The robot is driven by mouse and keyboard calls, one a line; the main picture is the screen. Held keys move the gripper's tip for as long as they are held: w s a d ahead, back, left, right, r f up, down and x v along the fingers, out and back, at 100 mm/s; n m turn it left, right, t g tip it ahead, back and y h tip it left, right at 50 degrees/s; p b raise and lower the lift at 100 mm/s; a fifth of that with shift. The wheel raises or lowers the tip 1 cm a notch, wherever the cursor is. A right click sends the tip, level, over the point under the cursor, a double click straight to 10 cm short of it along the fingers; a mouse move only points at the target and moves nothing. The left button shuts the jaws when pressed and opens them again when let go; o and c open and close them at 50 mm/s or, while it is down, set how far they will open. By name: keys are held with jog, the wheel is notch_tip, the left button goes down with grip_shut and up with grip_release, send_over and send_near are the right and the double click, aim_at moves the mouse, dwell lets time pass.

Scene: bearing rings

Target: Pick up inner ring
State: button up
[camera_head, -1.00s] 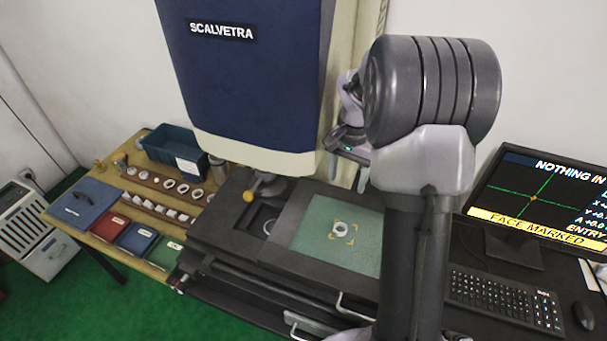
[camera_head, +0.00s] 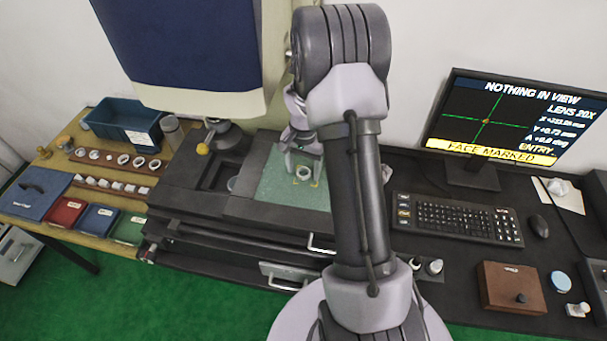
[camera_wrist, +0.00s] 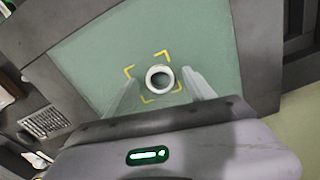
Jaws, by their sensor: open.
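A small pale ring (camera_head: 303,177) lies on the green mat (camera_head: 274,199) of the machine's stage. In the wrist view the ring (camera_wrist: 160,90) sits inside yellow corner marks, its round hole facing up. My gripper (camera_head: 303,164) is low over the mat at the ring. In the wrist view its fingers (camera_wrist: 160,77) are apart, one on each side of the ring, with gaps between. Nothing is held. The exact height of the fingertips above the mat is hard to tell.
The blue machine head (camera_head: 185,45) hangs left of my arm. A bench at left has several other rings in racks (camera_head: 120,160), a blue bin (camera_head: 120,118) and coloured lidded boxes (camera_head: 66,212). The monitor (camera_head: 513,115) and keyboard (camera_head: 455,219) are at right.

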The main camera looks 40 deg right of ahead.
grip_shut()
jog(key=shift+r, duration=0.1)
